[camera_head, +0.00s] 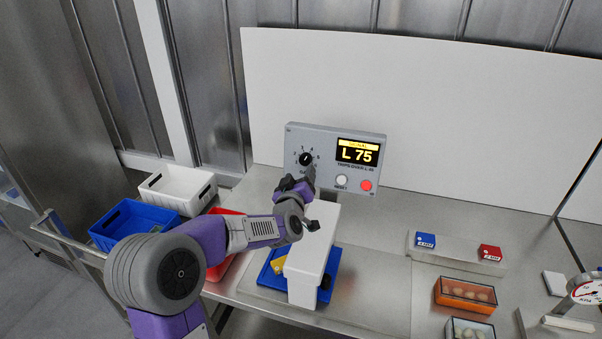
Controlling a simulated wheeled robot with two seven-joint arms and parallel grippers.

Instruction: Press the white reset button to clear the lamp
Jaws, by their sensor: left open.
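The grey control panel (302,133) stands upright at the back of the bench. It carries a black dial (306,159), a display (358,152) reading "L 75" with a yellow strip above, a white reset button (341,181) and a red round button or lamp (366,185) beside it. My left gripper (297,182) is in front of the panel, below the dial and left of the white button. It looks open and empty, apart from the button. I cannot tell how far its tips are from the panel. My right gripper does not show.
A white machine (315,250) on a blue base (265,276) stands below my left gripper. White (177,187), blue (135,222) and red (217,272) bins are at left. Blue and red blocks (425,240) (490,253), orange box (464,294) and a gauge (586,290) are at right.

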